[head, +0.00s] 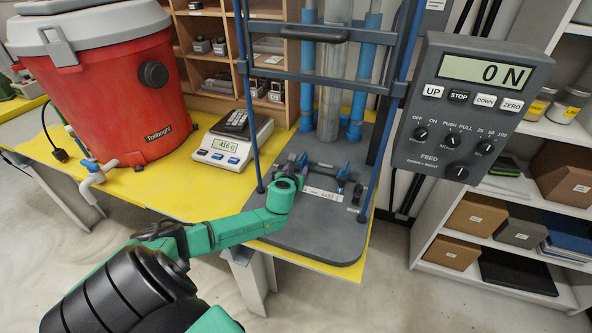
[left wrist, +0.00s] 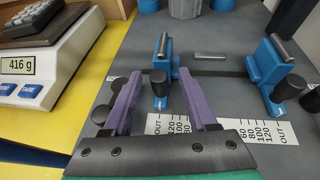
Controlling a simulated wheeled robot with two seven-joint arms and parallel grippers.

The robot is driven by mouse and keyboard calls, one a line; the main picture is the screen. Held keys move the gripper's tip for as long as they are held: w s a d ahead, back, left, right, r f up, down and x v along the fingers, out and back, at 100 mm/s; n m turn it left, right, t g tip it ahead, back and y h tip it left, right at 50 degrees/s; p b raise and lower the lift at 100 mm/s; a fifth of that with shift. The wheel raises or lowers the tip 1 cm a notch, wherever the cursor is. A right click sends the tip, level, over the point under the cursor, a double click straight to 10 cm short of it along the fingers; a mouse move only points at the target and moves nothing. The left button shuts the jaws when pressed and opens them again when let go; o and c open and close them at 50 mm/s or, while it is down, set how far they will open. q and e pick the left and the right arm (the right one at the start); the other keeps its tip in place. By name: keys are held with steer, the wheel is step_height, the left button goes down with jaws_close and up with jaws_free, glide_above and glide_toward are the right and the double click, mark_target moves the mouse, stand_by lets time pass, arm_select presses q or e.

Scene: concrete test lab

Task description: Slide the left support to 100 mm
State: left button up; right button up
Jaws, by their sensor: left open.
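The left support (left wrist: 174,62) is a blue block with a grey roller on top and a black knob (left wrist: 159,82) at its front. It sits on a dark rail on the grey machine base. The right support (left wrist: 268,68) is a matching block farther right. My left gripper (left wrist: 159,76) is open, with its purple fingers on either side of the left support's knob; I cannot tell if they touch it. A white scale (left wrist: 180,126) with printed numbers and OUT lies below the left support, partly covered by the gripper. In the head view, my gripper (head: 294,168) is over the left support.
A weighing scale (head: 230,145) reading about 416 g stands left of the base (head: 310,235). A red drum (head: 110,95) is farther left. Blue frame posts (head: 248,100) rise close around the arm. A control box (head: 465,105) reading 0 N hangs right.

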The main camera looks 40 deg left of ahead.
arm_select(q)
steer(key=shift+f, duration=0.1)
jaws_close()
stand_by(1.2)
